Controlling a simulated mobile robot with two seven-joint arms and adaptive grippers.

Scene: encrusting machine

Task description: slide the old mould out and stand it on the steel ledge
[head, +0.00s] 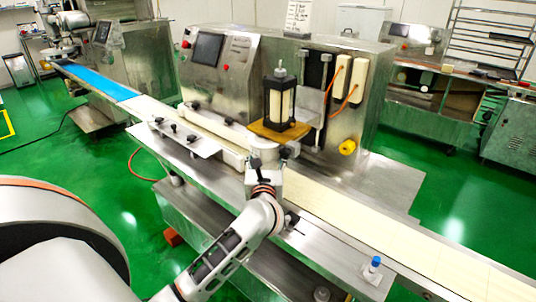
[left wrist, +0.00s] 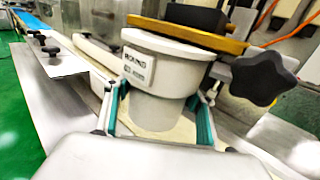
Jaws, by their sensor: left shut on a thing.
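The old mould (left wrist: 158,70) is an off-white round block with a wide labelled rim and a narrower lower body. In the left wrist view it sits directly under a yellow-orange plate (left wrist: 190,36). My left gripper (left wrist: 158,115) is shut on its lower body, with teal finger pads on both sides. In the head view my left gripper (head: 264,176) reaches the mould from the front, and the mould (head: 266,152) is partly hidden behind it. A bare steel ledge (head: 335,250) runs along the front of the conveyor. My right gripper is not in view.
A black star knob (left wrist: 264,79) sticks out close right of the mould. A blue-capped bottle (head: 373,268) stands on the steel at front right. A steel plate with black knobs (head: 178,137) lies left of the gripper. The pale belt (head: 330,205) is clear to the right.

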